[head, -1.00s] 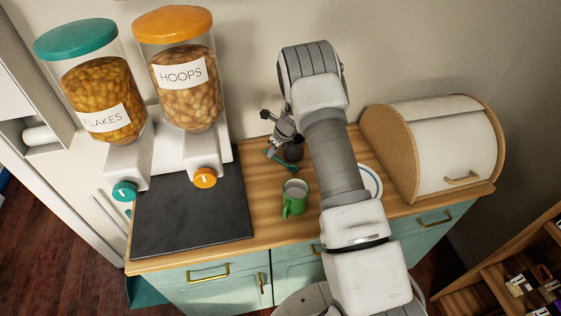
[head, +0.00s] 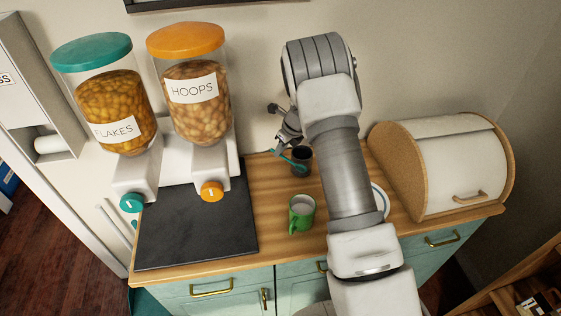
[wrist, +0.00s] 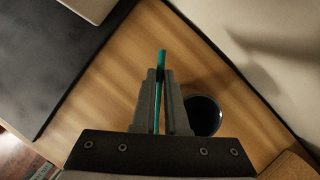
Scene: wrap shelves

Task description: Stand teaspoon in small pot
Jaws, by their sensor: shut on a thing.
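The teaspoon (wrist: 162,62) is teal and thin, and my gripper (wrist: 162,80) is shut on it. In the wrist view it points away between the fingers. In the head view the teaspoon (head: 296,163) shows as a teal piece at my gripper (head: 284,146), in front of the wall. The small pot (head: 302,160) is dark and round and stands on the counter just right of the spoon. In the wrist view the small pot (wrist: 203,115) is right of the fingers, partly hidden by them. Whether spoon and pot touch, I cannot tell.
A green mug (head: 302,214) stands nearer on the wooden counter (head: 267,200). A plate (head: 381,200) is partly behind my arm. A bread bin (head: 450,165) is at the right. Two cereal dispensers (head: 190,90) stand at the left by a black mat (head: 195,230).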

